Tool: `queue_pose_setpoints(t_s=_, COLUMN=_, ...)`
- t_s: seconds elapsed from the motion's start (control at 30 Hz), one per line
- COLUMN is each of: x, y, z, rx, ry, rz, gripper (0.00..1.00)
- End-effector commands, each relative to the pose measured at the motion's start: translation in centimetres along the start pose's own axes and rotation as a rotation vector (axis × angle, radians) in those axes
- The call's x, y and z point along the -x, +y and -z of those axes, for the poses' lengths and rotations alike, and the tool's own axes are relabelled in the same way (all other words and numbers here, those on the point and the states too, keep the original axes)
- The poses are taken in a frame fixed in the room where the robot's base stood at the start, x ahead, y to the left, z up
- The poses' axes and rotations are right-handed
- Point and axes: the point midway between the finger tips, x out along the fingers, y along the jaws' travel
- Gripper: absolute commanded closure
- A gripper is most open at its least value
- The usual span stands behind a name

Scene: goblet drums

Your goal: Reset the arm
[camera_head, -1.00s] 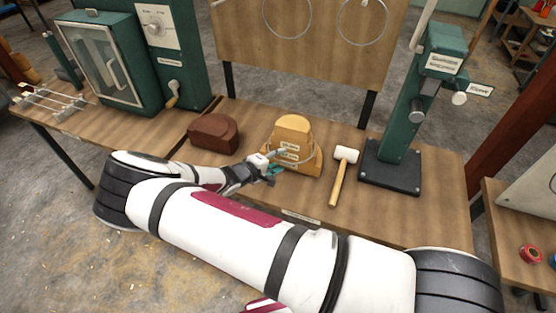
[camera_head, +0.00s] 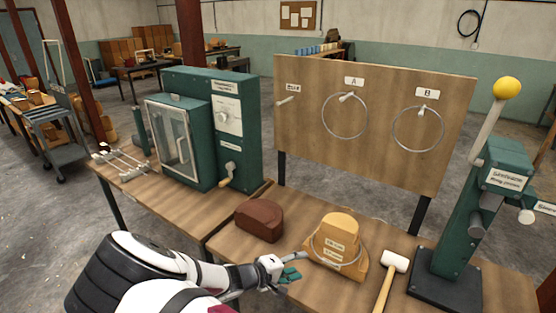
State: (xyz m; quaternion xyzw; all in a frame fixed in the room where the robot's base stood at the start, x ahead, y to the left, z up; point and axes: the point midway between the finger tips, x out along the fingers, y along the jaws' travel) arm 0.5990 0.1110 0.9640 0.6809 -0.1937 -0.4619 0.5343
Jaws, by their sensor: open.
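My gripper (camera_head: 291,275) is open, with teal fingertips, just left of the yellow-orange block (camera_head: 343,233) on the workbench. A thin metal ring (camera_head: 338,262) lies around the lower part of that block, and a grey piece on the ring's left side reaches close to my gripper. I cannot tell whether the fingers touch it. My white and black arm comes in from the lower left.
A brown block (camera_head: 259,220) sits behind my gripper. A green cabinet (camera_head: 215,130) is at left. A wooden board (camera_head: 380,110) with two hung rings rises behind the bench.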

Motion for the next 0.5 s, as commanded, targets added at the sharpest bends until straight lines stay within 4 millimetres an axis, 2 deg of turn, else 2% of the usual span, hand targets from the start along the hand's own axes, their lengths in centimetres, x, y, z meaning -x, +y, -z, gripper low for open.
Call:
queue_pose_setpoints(t_s=0.17, x=0.0, y=2.3, z=-0.4, rx=-0.062, ry=-0.074, rz=0.079, gripper=0.52)
queue_pose_setpoints(t_s=0.5, x=1.2, y=9.8, z=-3.0, rx=-0.236, ry=-0.263, rz=0.362, gripper=0.52)
